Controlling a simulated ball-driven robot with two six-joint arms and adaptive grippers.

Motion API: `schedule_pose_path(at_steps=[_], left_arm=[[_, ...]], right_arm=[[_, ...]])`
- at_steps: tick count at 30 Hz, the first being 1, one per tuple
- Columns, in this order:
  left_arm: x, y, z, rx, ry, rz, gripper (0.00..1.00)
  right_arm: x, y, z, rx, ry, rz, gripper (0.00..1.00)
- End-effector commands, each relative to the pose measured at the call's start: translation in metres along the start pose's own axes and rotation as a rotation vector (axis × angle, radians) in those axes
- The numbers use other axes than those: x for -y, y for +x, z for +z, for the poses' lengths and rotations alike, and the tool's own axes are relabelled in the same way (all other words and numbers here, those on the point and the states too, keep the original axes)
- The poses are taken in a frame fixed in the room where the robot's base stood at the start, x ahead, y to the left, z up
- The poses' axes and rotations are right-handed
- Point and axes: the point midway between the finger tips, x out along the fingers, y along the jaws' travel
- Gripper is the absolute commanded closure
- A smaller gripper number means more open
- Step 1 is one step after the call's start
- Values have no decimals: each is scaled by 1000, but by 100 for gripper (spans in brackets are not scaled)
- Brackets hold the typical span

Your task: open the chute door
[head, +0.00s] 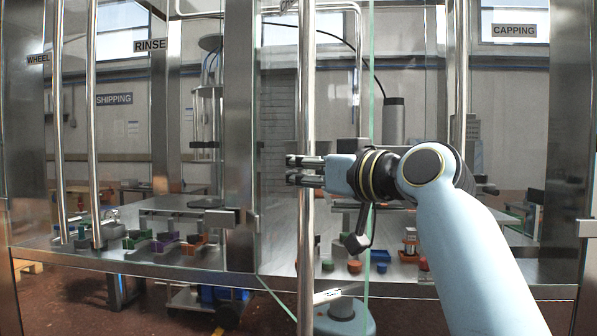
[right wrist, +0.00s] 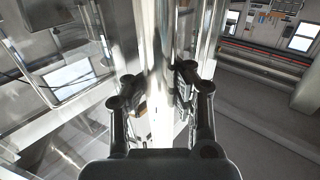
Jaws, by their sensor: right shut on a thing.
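A clear glass door (head: 340,90) with green edges stands in the middle of the head view. Its lower edge slants out toward me, so it stands at an angle to the machine front. A tall vertical steel bar handle (head: 306,255) runs along it. My right gripper (head: 305,171) is shut on this bar at mid height, its arm coming in from the lower right. In the right wrist view the bar (right wrist: 158,45) passes between the two fingers (right wrist: 160,100). The door's own name label is not readable. My left gripper is not in view.
A steel post (head: 240,120) stands left of the door. Further left are two more bar handles (head: 93,130) under the WHEEL and RINSE signs. A steel deck (head: 150,262) behind the glass carries several coloured parts. A CAPPING sign (head: 514,30) marks the right bay.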

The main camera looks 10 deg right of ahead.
Motion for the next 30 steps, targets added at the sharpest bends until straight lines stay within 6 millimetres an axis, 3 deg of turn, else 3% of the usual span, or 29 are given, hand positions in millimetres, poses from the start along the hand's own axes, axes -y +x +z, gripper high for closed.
schedule_pose_path(at_steps=[4, 5, 13, 23, 30], left_arm=[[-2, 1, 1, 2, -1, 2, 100], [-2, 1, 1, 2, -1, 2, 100], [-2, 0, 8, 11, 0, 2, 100], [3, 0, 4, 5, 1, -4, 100], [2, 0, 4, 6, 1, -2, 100]], right_arm=[[2, -1, 7, 16, 5, -6, 100], [2, -1, 8, 16, 5, -6, 85], [1, 0, 4, 10, 4, -4, 50], [0, -5, 3, 8, 3, -2, 50], [-1, -49, 4, 10, -1, 0, 50]])
